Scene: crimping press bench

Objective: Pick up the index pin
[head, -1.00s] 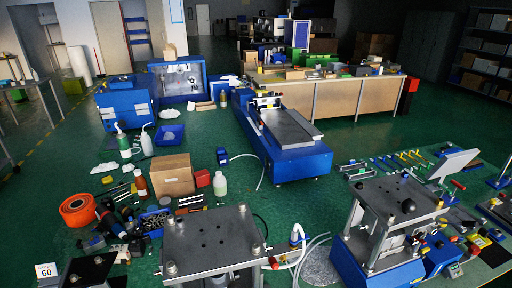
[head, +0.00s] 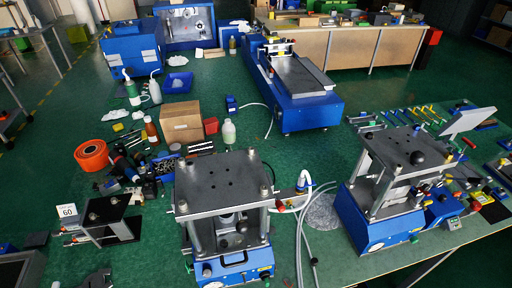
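I cannot make out with certainty which thing is the index pin. Several small slim parts with coloured ends (head: 405,116) lie in a row on the green bench at the right, too small to tell apart. A press (head: 222,178) with a grey top plate and blue base stands at the front centre. A second press (head: 402,146), with a black ball knob on its plate, stands to its right. Neither of my grippers can be made out in the head view.
A blue machine (head: 292,88) stands behind. A black fixture (head: 110,218) stands at front left beside a "60" sign (head: 67,211). Hoses run between the presses.

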